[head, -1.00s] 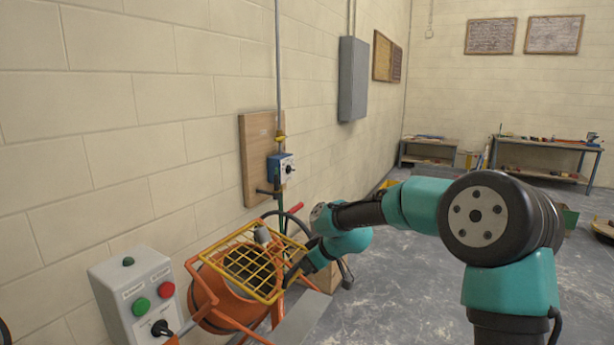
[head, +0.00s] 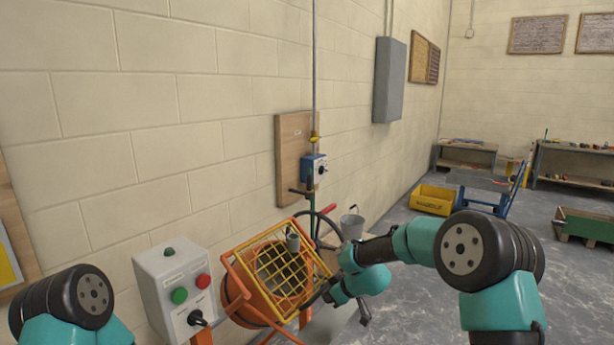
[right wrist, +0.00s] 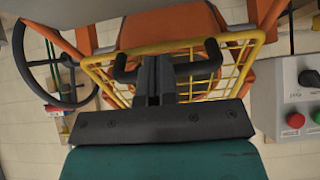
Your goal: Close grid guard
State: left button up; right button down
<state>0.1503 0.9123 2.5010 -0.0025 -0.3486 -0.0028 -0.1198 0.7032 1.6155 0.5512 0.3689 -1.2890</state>
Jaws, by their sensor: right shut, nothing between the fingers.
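The grid guard (head: 262,247) is a yellow wire grid in a frame at the mouth of the orange mixer drum (head: 239,306). The dark drum opening shows through its bars. In the right wrist view the guard's yellow frame (right wrist: 235,78) lies just beyond the fingers. My right gripper (head: 322,296) is at the guard's right edge, and it also shows in the right wrist view (right wrist: 153,75). Its fingers are shut with nothing between them. I cannot tell whether they touch the guard. Only the upper part of my left arm shows; its gripper is out of view.
A grey control box (head: 165,290) with green and red buttons stands left of the mixer. A black handwheel (right wrist: 40,68) is on the mixer's other side. A grey bucket (head: 352,226) stands behind. Open floor lies to the right, with a yellow crate (head: 433,198).

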jog(key=shift+f, duration=0.4)
jog(key=shift+s+d+r, duration=0.15)
jog(key=shift+r, duration=0.15)
jog(key=s+d+r, duration=0.2)
jog(key=shift+s+d, duration=0.15)
jog(key=shift+d, duration=0.25)
jog(key=s+d+f, duration=0.1)
jog(key=s+d, duration=0.5)
jog(key=d, duration=0.1)
jog(key=shift+f, duration=0.3)
jog(key=s+d+f+m+g+h, duration=0.1)
jog(key=s+f+m+g, duration=0.15)
jog(key=s+f, duration=0.5)
jog(key=s+d+f+m+g+h, duration=0.15)
jog(key=s+f+m, duration=0.3)
jog(key=f, duration=0.65)
jog(key=s+a+f+m, duration=0.1)
jog(key=s+f+m, duration=0.1)
jog(key=s+f, duration=0.2)
jog(key=s+a+f+m, duration=0.2)
jog(key=s+f, duration=0.2)
jog(key=s, duration=0.7)
jog(key=shift+f+m+g, duration=0.3)
jog(key=shift+m+g, duration=0.1)
